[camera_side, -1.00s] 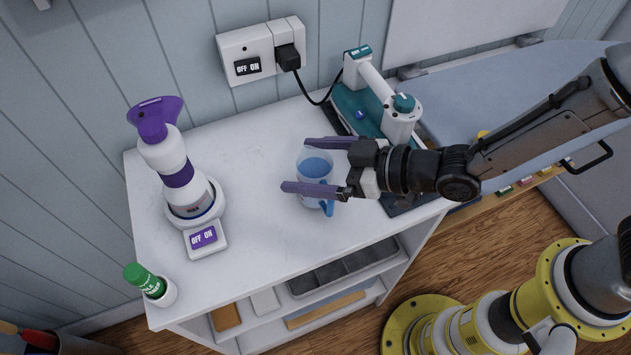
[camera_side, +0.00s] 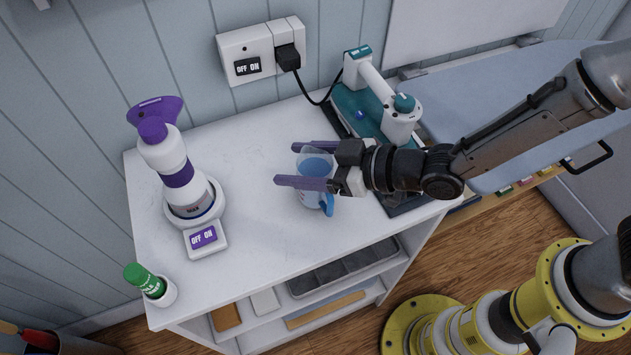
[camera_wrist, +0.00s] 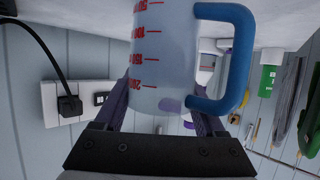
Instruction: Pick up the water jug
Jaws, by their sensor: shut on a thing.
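The water jug (camera_side: 314,165) is a clear measuring jug with a blue handle and blue water, standing upright on the white cabinet top. My gripper (camera_side: 305,164) has its two purple fingers on either side of the jug's body and is shut on it. In the wrist view the jug (camera_wrist: 163,50) fills the upper middle, with red measuring marks. Its blue handle (camera_wrist: 243,60) is to the right, outside the fingers. The fingers partly hide the jug in the side view.
A white-and-purple steamer (camera_side: 180,175) stands left on the cabinet top (camera_side: 255,150). A green-capped bottle (camera_side: 150,284) is at the front left corner. A teal iron (camera_side: 385,105) sits behind my gripper, its cord running to the wall socket (camera_side: 262,52). Open top lies between steamer and jug.

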